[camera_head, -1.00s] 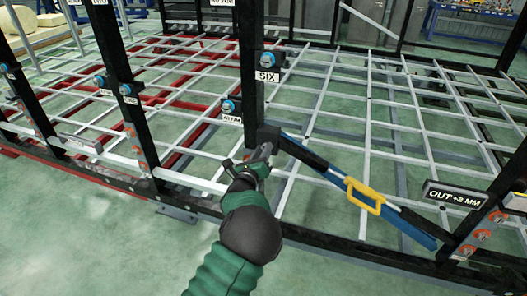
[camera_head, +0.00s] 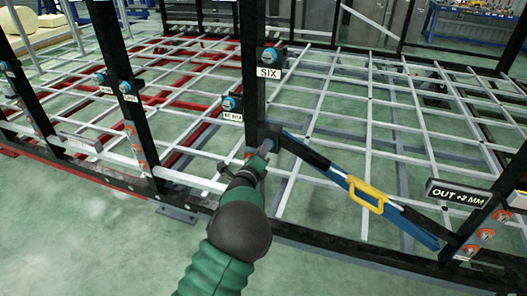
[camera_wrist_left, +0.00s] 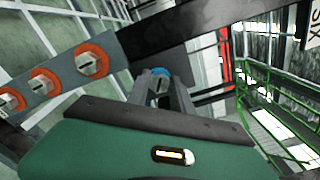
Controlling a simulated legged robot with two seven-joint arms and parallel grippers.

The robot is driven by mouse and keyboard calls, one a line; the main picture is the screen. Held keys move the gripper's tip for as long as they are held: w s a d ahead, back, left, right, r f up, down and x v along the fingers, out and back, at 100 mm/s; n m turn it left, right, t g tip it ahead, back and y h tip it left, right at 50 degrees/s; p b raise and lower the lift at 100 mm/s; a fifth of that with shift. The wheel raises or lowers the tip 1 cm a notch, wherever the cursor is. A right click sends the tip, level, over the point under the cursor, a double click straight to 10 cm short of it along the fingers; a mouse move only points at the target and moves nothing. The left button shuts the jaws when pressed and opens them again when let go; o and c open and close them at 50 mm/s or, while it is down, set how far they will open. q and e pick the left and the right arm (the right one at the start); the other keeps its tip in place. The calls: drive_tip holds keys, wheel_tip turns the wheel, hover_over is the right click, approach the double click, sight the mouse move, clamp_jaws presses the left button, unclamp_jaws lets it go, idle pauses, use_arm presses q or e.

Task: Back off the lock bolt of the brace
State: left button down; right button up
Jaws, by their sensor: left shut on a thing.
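The blue brace (camera_head: 325,168) with a yellow handle (camera_head: 366,196) slants from the foot of the black post down to the lower right in the head view. My left gripper (camera_head: 266,149) is at the brace's upper end, by the post's foot. In the left wrist view, my left gripper's fingers (camera_wrist_left: 161,92) are shut on a blue bolt head (camera_wrist_left: 160,77), which shows between their tips. This looks like the brace's lock bolt. In the head view that bolt is mostly hidden by the gripper. My right gripper is not in view.
Blue bolts on black blocks, one above the label SIX (camera_head: 268,72), sit higher on the posts. Orange-ringed bolts (camera_wrist_left: 92,59) line a grey plate beside my gripper. An OUT +2 MM sign (camera_head: 457,195) stands at the right. Open floor (camera_head: 80,240) lies at the lower left.

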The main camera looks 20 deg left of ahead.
use_arm(q)
drive_tip(key=shift+d+f+n+b, duration=0.15)
drive_tip(key=shift+n+b, duration=0.85)
drive_tip(key=shift+n, duration=4.75)
drive_tip(key=shift+d+n+b, duration=0.1)
drive_tip(key=shift+n+b, duration=0.9)
drive_tip(key=shift+n, duration=4.7)
drive_tip(key=shift+d+f+n+b, duration=0.15)
drive_tip(key=shift+n+b, duration=0.85)
drive_tip(key=shift+n, duration=4.75)
drive_tip(key=shift+r, duration=0.1)
